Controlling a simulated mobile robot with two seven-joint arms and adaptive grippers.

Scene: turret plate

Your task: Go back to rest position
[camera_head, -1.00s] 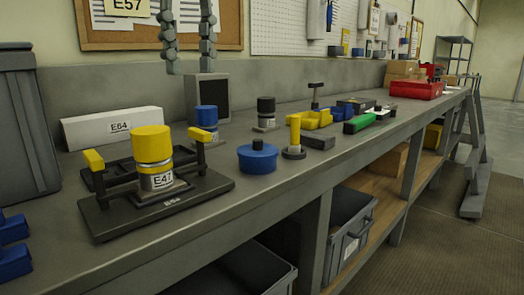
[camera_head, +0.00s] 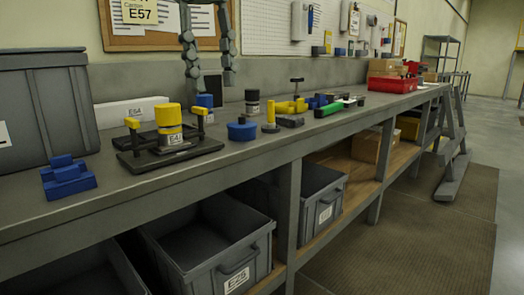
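Neither of my grippers can be made out in the head view, and no arm of mine is clearly seen. On the grey workbench (camera_head: 224,160) a dark turret plate (camera_head: 190,157) lies flat. A metal canister with a yellow top (camera_head: 168,116) stands upright on it, with a white label on its side. Yellow-ended clamp arms stand on both sides of the canister, the left one (camera_head: 132,123) and the right one (camera_head: 198,112). I cannot tell how firmly they touch it.
A blue block (camera_head: 68,179) and a large grey bin (camera_head: 45,108) are at the left. A blue round pot (camera_head: 242,131), a black-topped canister (camera_head: 252,103) and a green-handled tool (camera_head: 329,109) stand rightward. Grey crates (camera_head: 205,245) sit below. Floor at the right (camera_head: 490,180) is clear.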

